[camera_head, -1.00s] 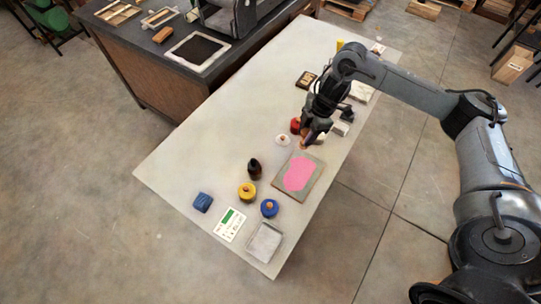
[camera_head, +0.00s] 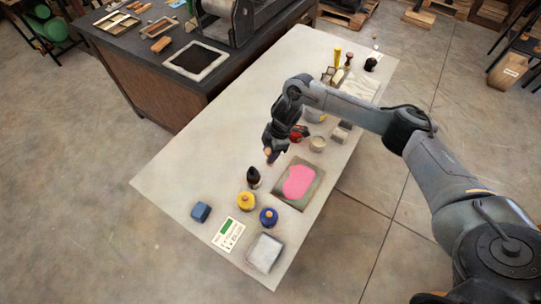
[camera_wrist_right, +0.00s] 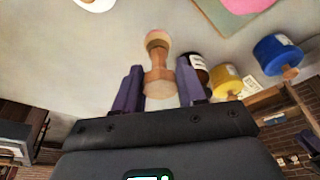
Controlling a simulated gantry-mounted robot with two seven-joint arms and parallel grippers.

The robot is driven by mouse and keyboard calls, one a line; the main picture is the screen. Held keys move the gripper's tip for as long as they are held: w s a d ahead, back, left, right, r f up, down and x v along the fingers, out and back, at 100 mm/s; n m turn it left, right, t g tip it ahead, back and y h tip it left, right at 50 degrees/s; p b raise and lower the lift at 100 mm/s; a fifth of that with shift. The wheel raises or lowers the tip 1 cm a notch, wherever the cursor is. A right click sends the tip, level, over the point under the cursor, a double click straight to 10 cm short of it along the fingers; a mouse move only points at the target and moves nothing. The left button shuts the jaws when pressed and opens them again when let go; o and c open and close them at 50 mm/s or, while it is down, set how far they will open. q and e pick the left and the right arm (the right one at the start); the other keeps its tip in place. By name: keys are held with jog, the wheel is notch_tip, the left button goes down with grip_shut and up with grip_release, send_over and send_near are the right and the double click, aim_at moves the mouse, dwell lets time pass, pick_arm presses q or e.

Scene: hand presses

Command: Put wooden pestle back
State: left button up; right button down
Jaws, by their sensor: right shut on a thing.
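The wooden pestle (camera_wrist_right: 158,72) is pale and turned, with a rounded darker end. In the right wrist view it stands between the two dark purple fingers of my right gripper (camera_wrist_right: 160,92), which is shut on it. In the head view, my right gripper (camera_head: 271,146) is over the middle of the light table, with the tan tip of the pestle (camera_head: 268,150) just showing. A small beige bowl (camera_head: 317,144) stands to the right of the gripper. My left gripper is not in view.
A slab with a pink patch (camera_head: 298,181) lies below and right of the gripper. A dark bottle (camera_head: 253,177), a yellow jar (camera_head: 246,200) and a blue jar (camera_head: 268,217) stand nearer. A red object (camera_head: 297,134) is partly hidden by the gripper. The table's left side is clear.

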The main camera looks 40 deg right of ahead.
jog(key=shift+f, duration=1.25)
jog(key=shift+f, duration=0.15)
jog(key=c, duration=0.7)
grip_release()
jog(key=shift+o, duration=0.2)
jog(key=p+v, duration=0.2)
jog(key=v, duration=1)
